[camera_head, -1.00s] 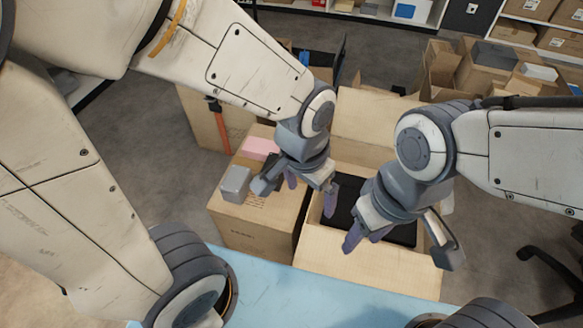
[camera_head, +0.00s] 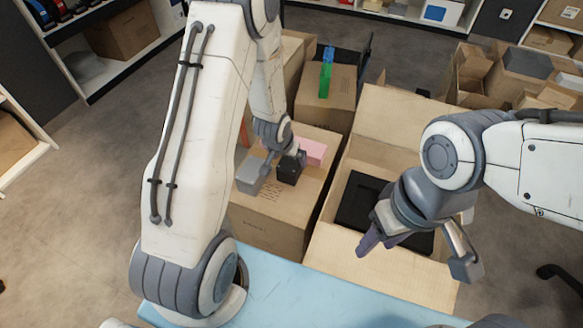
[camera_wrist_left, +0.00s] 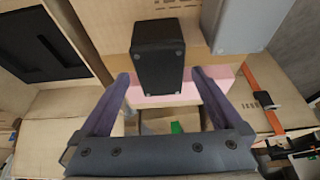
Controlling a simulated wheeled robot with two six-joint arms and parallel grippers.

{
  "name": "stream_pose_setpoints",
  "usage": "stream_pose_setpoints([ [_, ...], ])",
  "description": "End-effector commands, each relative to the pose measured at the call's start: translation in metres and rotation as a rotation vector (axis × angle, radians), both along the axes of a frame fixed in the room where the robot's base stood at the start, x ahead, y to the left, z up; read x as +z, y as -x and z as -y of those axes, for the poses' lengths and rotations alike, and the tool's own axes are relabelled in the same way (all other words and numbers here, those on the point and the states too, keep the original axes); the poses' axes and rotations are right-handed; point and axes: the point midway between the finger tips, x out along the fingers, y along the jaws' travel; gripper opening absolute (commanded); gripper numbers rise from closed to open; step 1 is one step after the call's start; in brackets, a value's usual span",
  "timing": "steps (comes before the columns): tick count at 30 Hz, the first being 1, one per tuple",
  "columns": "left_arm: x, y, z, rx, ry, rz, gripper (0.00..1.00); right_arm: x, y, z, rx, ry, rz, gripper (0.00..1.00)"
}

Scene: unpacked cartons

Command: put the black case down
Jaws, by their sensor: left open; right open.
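The small black case (camera_head: 289,171) is on top of the closed carton, between a grey box (camera_head: 250,176) and a pink box (camera_head: 313,152). In the left wrist view the case (camera_wrist_left: 158,58) is between my open left fingers, with a gap on each side. My left gripper (camera_head: 285,155) is at the case and partly hides it in the head view. My right gripper (camera_head: 378,238) is open and empty above the open carton. A flat black item (camera_head: 352,212) lies inside that open carton, partly hidden by my right gripper.
A light blue surface (camera_head: 290,290) is in front. Shelves line the back.

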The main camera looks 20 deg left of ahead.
Motion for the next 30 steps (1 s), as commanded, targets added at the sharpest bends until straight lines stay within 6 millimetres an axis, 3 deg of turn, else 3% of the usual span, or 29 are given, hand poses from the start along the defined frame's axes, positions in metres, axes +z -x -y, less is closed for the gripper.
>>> stream_pose_setpoints([
  [10, -0.042, -0.019, 0.0, -0.001, 0.0, -0.001, 1.0, -0.021, 0.0, 0.0, 0.0, 0.0, 0.0, 0.5],
  [20, -0.048, -0.023, 0.001, -0.001, 0.0, 0.0, 1.0, -0.022, 0.0, 0.0, 0.0, 0.0, 0.0, 0.5],
  [23, -0.047, -0.023, 0.001, -0.001, 0.0, 0.0, 0.66, -0.022, 0.0, 0.0, 0.0, 0.0, 0.0, 0.5],
  [27, -0.047, -0.023, 0.001, -0.001, 0.0, 0.0, 0.12, -0.022, 0.0, 0.0, 0.0, 0.0, 0.0, 0.5],
  [28, -0.047, -0.023, 0.0, -0.001, 0.0, 0.0, 0.03, -0.022, 0.0, 0.0, 0.0, 0.0, 0.0, 0.5],
  [30, -0.047, -0.023, 0.0, -0.001, 0.0, 0.001, 0.0, -0.022, 0.0, 0.0, 0.0, 0.0, 0.0, 0.5],
])
